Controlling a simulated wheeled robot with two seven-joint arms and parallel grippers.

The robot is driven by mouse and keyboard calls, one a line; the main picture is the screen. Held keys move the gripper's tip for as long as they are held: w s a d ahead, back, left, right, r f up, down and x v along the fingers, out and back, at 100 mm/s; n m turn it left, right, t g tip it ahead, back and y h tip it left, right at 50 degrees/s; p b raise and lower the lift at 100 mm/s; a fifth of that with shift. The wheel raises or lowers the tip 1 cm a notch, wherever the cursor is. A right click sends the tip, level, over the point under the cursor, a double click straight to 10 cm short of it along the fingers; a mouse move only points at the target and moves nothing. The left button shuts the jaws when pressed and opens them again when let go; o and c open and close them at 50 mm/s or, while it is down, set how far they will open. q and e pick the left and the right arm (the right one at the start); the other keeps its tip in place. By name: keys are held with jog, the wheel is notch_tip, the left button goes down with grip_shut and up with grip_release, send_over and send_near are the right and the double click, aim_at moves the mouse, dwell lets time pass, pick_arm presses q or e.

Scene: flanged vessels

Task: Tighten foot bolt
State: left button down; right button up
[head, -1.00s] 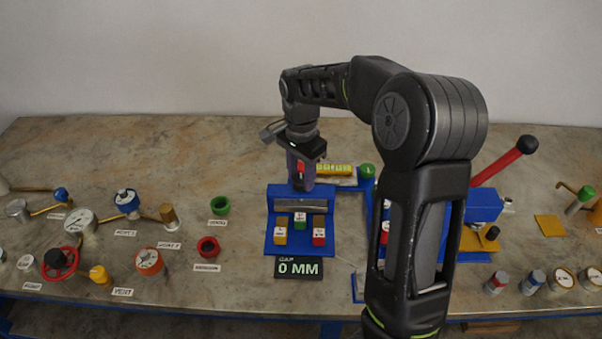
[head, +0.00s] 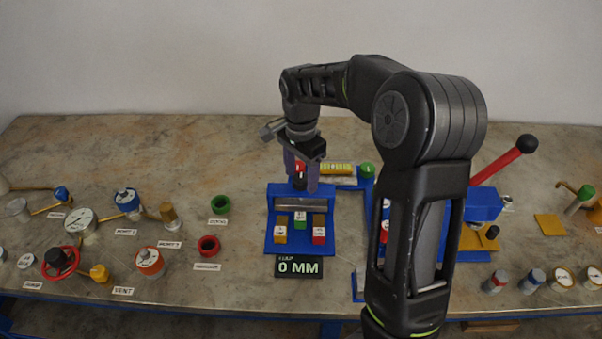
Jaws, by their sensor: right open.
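My right gripper (head: 301,187) points down over the back edge of a blue fixture (head: 268,225) in the head view. Its two purple fingers are apart. A small red and dark piece (head: 299,170) shows between them; I cannot tell whether it is the foot bolt or whether a finger touches it. My left gripper is not in view.
My right arm hides part of the blue press with the red lever (head: 503,161). A yellow-marked bar (head: 337,169) and a green knob (head: 367,170) sit behind the fixture. The table's back left is clear.

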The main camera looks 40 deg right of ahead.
aim_at(301, 178)
jog(key=shift+r, duration=0.1)
notch_tip(301, 178, up, 8)
jog(key=shift+f, duration=0.2)
dwell(0.3)
dwell(0.4)
